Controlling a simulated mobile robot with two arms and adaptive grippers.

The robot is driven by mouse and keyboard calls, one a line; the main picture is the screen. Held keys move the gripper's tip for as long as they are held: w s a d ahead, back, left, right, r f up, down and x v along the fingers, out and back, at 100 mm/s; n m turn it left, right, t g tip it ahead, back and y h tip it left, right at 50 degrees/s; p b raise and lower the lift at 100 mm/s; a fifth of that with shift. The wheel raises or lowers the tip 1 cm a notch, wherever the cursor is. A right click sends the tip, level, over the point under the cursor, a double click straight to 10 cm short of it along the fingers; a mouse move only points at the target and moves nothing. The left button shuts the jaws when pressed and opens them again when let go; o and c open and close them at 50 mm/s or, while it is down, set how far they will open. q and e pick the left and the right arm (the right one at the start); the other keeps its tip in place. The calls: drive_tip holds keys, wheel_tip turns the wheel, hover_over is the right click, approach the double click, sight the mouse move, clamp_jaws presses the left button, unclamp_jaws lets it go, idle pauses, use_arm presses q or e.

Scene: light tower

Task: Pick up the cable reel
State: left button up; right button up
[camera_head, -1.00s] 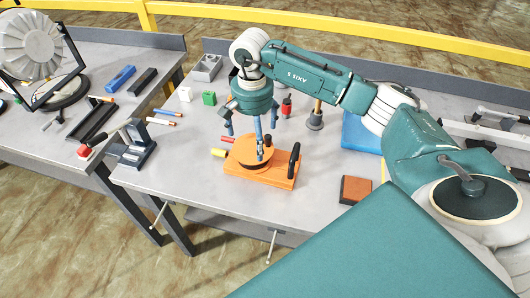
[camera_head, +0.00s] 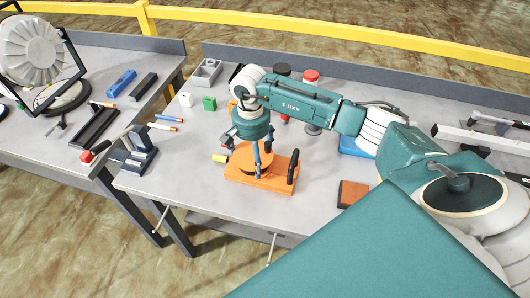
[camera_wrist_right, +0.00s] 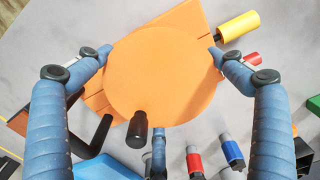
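The cable reel is an orange round drum on an orange base plate (camera_head: 277,181) with a black handle, on the near part of the grey table. In the wrist view the orange drum (camera_wrist_right: 165,70) fills the middle, with a black knob on its near edge. My right gripper (camera_head: 251,154) is low over the drum, pointing down. In the wrist view its blue fingers (camera_wrist_right: 159,58) are spread to both sides of the drum, with a third finger at the near side. The tips are close to the drum's edge; I cannot tell whether they touch. My left gripper is not in view.
An orange-brown block (camera_head: 352,193) is at the right. A blue box (camera_head: 356,147) stands behind it. A second table (camera_head: 60,155) with tools is at the left.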

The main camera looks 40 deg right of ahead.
drive_tip(key=shift+r, duration=0.15)
drive_tip(key=shift+c, duration=1)
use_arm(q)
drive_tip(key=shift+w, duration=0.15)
use_arm(e)
drive_tip(key=shift+w, duration=0.1)
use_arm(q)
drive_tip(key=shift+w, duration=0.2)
use_arm(e)
drive_tip(key=shift+r, duration=0.15)
